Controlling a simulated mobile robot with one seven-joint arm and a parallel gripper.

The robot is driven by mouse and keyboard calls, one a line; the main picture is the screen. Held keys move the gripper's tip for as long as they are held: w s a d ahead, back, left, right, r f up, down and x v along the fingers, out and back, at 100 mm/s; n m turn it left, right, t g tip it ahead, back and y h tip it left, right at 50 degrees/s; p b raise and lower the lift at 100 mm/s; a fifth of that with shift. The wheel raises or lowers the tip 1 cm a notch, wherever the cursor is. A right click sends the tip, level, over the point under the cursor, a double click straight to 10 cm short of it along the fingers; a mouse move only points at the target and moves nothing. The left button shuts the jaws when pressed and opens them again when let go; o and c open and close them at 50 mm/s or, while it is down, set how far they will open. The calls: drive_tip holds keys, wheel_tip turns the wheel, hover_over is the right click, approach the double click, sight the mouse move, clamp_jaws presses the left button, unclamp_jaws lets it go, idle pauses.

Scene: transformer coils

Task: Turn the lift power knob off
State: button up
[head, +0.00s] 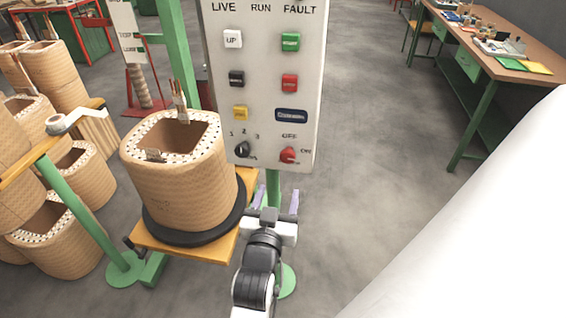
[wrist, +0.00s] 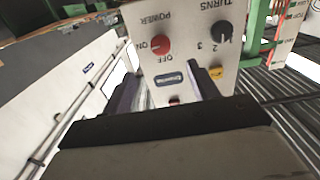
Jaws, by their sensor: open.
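The red power knob (head: 288,155) sits at the lower right of a pale control panel (head: 262,105), with OFF marked above it and ON to its right. In the wrist view the panel looks upside down. There the red knob (wrist: 160,45) is beyond the fingers, with POWER above it, ON at its left and OFF below. I cannot tell for sure which mark it points at. My gripper (head: 278,200) is open and empty, below the panel in the head view and apart from the knob. Its fingers (wrist: 168,88) also show in the wrist view.
A black turns knob (head: 242,149) is left of the red one, with several coloured buttons above. A large wound coil (head: 180,180) stands on a turntable at the panel's left. More coils fill the left side. A workbench (head: 500,62) is at the right; floor between is clear.

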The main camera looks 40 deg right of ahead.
sight(287, 159)
drive_tip(key=b+x, duration=0.5)
drive_tip(key=x, duration=0.6)
drive_tip(key=shift+w+d+r, duration=0.15)
drive_tip(key=shift+w+d, duration=0.35)
drive_tip(key=shift+d, duration=0.05)
drive_tip(key=c, duration=1)
